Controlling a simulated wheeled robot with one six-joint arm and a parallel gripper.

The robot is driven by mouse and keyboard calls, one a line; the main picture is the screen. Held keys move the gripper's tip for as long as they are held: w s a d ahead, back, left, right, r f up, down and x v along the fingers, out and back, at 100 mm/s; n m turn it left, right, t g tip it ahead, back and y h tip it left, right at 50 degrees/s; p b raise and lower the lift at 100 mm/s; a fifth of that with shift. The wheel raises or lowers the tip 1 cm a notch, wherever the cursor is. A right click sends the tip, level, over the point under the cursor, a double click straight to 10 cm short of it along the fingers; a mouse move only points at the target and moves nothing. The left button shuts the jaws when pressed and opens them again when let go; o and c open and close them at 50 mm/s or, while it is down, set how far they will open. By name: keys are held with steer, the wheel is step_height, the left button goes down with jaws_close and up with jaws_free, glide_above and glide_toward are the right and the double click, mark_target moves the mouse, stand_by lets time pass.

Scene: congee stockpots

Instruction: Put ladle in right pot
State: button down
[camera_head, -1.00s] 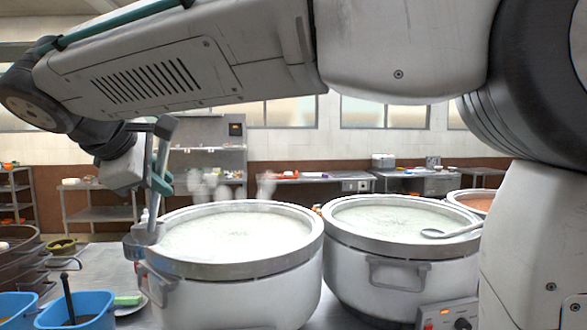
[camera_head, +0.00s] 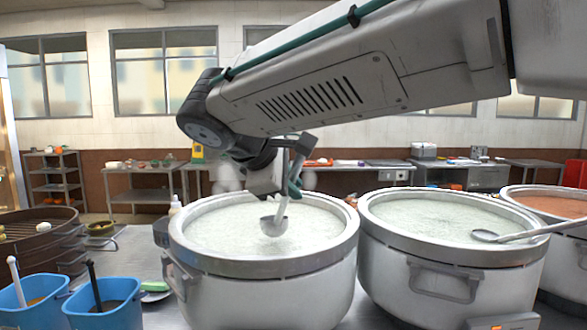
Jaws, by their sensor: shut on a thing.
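My gripper (camera_head: 291,188) is shut on the handle of a grey metal ladle (camera_head: 274,225), holding it over the left pot. The ladle hangs steeply, bowl down, handle end up; whether its bowl touches the congee I cannot tell. The left pot (camera_head: 262,267) is white with a metal rim and full of pale congee. Right of it stands a similar pot (camera_head: 400,245), also with pale congee. A second ladle (camera_head: 530,235) lies across that pot's right rim, its bowl at the congee's edge. A pot with orange-red contents (camera_head: 540,188) is partly cut off at the far right.
Two blue bins (camera_head: 108,316) with utensils stand at the front left, beside dark round steamers (camera_head: 40,240). A control box with knobs (camera_head: 503,322) sits at the front right. Shelves and a back counter (camera_head: 345,170) line the wall.

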steer(key=shift+f, duration=3)
steer(key=c, duration=1.3)
jaws_free()
steer(key=shift+c, duration=0.2)
steer(key=v, duration=0.7)
steer(key=shift+s+a+r, duration=0.2)
steer(key=shift+s+r, duration=0.05)
